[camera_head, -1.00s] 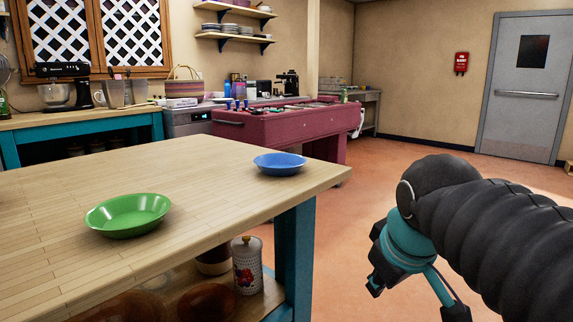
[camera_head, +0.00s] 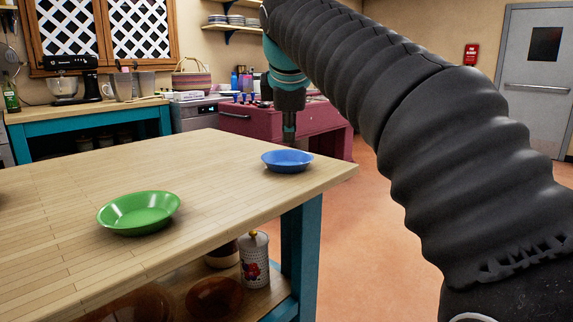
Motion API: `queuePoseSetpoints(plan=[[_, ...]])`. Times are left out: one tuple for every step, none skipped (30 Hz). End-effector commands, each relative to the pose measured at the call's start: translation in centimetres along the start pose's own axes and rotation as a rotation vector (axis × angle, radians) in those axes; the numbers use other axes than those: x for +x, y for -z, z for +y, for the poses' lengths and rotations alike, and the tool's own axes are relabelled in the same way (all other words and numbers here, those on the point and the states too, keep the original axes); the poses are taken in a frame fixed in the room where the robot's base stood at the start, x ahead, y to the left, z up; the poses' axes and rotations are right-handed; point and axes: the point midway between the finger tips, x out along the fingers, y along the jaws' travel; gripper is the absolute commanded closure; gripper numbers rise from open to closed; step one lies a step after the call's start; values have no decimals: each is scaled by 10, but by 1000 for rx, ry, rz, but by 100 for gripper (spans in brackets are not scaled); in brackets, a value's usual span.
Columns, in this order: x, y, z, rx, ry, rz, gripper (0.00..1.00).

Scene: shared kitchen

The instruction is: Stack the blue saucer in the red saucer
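The blue saucer (camera_head: 287,162) sits upright on the wooden table near its far right corner. No red saucer shows in this view. My gripper (camera_head: 289,138) points down just above the far side of the blue saucer in the picture. It is seen edge-on, so I cannot tell whether its fingers are open or shut, or whether it touches the saucer.
A green saucer (camera_head: 139,212) sits on the table (camera_head: 190,170) to the left and nearer. A sliver of something dark shows at the table's left edge. A patterned canister (camera_head: 254,260) and bowls stand on the shelf below. The tabletop between the saucers is clear.

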Motion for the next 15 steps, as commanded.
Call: queuePoseSetpoints(plan=[[13, -1, -2, 1, 3, -2, 83], [18, -1, -2, 1, 3, -2, 83], [26, 0, -2, 1, 4, -2, 83], [32, 0, -2, 1, 3, -2, 83], [37, 0, -2, 1, 4, -2, 83], [44, 0, -2, 2, 3, -2, 83], [48, 0, -1, 2, 2, -1, 83], [52, 0, -1, 2, 2, -1, 83], [56, 0, -1, 2, 2, -1, 83], [60, 0, -1, 2, 2, -1, 83], [62, 0, -1, 3, 1, -1, 83], [65, 0, -1, 3, 1, -1, 83], [66, -1, -1, 3, 1, -1, 83], [67, 0, -1, 3, 1, -1, 83], [68, 0, -1, 3, 1, 0, 83]])
